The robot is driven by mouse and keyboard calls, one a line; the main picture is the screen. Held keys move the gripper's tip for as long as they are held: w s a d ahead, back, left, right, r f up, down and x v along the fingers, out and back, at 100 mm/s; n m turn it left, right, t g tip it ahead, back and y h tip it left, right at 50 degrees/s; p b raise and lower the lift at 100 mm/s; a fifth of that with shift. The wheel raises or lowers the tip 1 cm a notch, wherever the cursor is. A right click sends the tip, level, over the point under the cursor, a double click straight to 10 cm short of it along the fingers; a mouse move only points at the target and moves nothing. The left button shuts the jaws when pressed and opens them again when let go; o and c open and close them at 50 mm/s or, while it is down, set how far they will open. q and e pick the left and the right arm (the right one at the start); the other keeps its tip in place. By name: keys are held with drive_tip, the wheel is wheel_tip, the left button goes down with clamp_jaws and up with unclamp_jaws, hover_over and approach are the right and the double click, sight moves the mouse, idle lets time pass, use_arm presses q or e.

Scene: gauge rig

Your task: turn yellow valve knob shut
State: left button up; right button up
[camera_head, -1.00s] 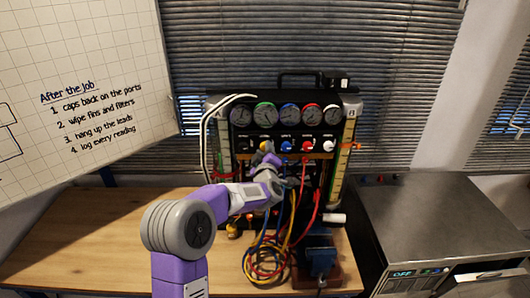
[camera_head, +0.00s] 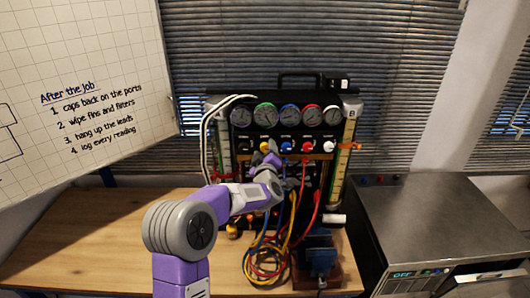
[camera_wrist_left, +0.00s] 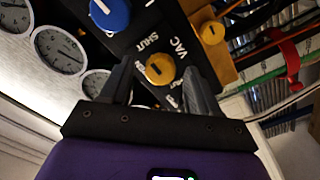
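The yellow valve knob (camera_head: 264,146) is in the row of knobs under the gauges in the head view, partly behind my gripper. In the left wrist view the round yellow knob (camera_wrist_left: 160,68) has a dark pointer line and sits beside white lettering with "SHUT" and "VAC". My left gripper (camera_head: 270,158) is at the panel, in front of the knob. In the wrist view its two dark fingers (camera_wrist_left: 160,85) are apart, one on each side of the knob, with gaps showing. Contact with the knob is not visible. My right gripper is not in view.
Several gauges (camera_head: 290,116) are above. Coloured hoses (camera_head: 272,255) hang below the panel, next to a blue vise (camera_head: 320,255). The bench (camera_head: 80,240) is clear at left.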

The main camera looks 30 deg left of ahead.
use_arm(q)
drive_tip(key=shift+s+d, duration=0.1)
drive_tip(key=b+v, duration=0.1)
drive_tip(key=v, duration=0.6)
drive_tip(key=shift+s, duration=0.2)
idle(0.5)
